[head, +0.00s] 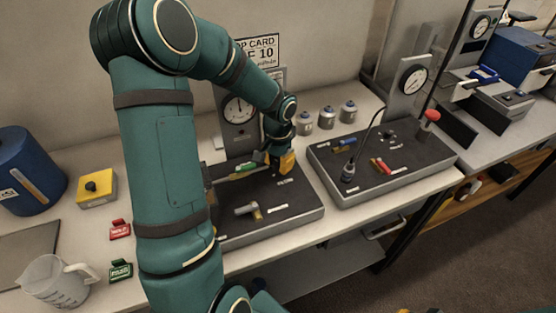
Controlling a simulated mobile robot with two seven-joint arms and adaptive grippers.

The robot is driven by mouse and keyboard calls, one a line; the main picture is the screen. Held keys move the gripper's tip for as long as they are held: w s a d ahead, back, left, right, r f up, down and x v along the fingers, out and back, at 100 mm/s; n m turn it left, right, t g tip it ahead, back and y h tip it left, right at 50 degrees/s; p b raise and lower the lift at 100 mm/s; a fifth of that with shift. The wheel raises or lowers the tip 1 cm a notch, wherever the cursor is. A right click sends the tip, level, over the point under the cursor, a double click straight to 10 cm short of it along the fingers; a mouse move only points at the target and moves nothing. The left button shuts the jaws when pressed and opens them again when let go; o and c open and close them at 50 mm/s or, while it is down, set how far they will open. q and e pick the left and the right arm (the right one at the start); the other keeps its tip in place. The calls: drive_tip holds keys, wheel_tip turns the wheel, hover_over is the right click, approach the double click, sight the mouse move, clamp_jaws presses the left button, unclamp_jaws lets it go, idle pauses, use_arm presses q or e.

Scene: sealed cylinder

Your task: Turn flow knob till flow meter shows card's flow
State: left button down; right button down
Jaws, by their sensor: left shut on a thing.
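My left arm reaches over the near part of the panel (307,218), with its gripper (285,162) pointing down near the FLOW label. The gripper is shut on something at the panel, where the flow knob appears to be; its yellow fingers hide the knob. A round white dial (238,110) stands upright behind the panel; its reading is too small to tell. The card (267,49) on the back wall is partly hidden by my arm; "OP CARD" and "E 10" show. Small yellow bits at the bottom edge may be my right gripper (405,311), almost wholly cut off.
A green-handled valve (244,168) and a grey lever (247,209) are on the same panel. A second panel (425,156) with a dial (413,79) stands to the right. Several grey canisters (326,117) stand behind. A jug (54,281) and yellow box (95,187) are left.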

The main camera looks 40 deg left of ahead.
sight(278, 162)
use_arm(q)
drive_tip(key=shift+m, duration=0.4)
drive_tip(key=c, duration=0.6)
unclamp_jaws()
wheel_tip(278, 162, up, 12)
idle(0.4)
